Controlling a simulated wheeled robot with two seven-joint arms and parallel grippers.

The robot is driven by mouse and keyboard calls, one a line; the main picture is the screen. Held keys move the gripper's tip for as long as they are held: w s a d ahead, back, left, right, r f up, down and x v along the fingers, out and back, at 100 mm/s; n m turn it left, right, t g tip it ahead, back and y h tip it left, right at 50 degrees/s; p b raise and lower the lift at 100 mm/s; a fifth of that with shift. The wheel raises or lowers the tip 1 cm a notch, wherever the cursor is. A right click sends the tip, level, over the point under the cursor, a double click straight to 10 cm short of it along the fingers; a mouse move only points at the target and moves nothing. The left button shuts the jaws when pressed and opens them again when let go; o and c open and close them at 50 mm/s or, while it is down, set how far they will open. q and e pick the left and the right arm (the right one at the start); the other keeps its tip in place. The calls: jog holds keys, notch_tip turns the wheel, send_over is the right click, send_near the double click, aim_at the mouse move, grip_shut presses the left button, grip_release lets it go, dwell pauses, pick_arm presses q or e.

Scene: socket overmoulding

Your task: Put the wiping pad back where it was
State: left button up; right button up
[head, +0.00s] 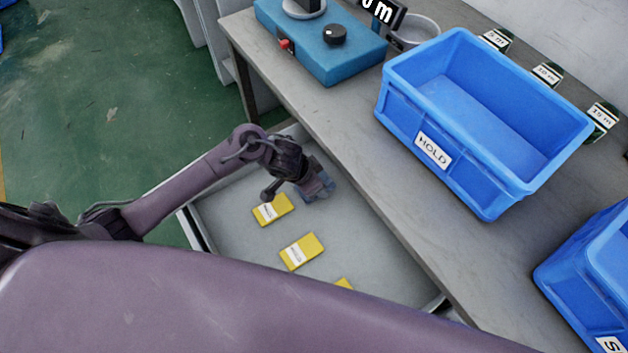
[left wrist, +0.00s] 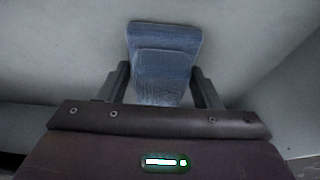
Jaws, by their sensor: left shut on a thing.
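The wiping pad (left wrist: 165,42) is a blue, fabric-like block between the two fingers of my left gripper (left wrist: 162,88) in the left wrist view. The gripper is shut on it. In the head view the pad (head: 322,185) shows at the end of my left gripper (head: 312,187), over the upper part of a light grey open drawer or tray (head: 235,250). I cannot tell whether the pad touches the tray floor. My right gripper is in neither view.
Several yellow packets with white labels lie in the tray, one (head: 272,209) close to my left gripper, another (head: 301,251) nearer. The grey worktop (head: 350,150) overhangs at the right, bearing a blue HOLD crate (head: 470,185) and a teal device (head: 335,60).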

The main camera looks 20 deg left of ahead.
pick_arm(q)
jog(key=o, duration=0.9)
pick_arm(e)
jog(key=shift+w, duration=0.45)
pick_arm(q)
jog(key=shift+o, duration=0.2)
jog(key=shift+r, duration=0.35)
jog(key=p+v, duration=0.4)
jog(key=v, duration=0.7)
jog(key=shift+s+r+p, duration=0.15)
jog(key=shift+r+p, duration=0.1)
jog(key=shift+p, duration=0.15)
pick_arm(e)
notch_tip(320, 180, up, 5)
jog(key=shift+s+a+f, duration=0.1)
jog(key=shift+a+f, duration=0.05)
pick_arm(q)
jog(key=shift+a, duration=0.15)
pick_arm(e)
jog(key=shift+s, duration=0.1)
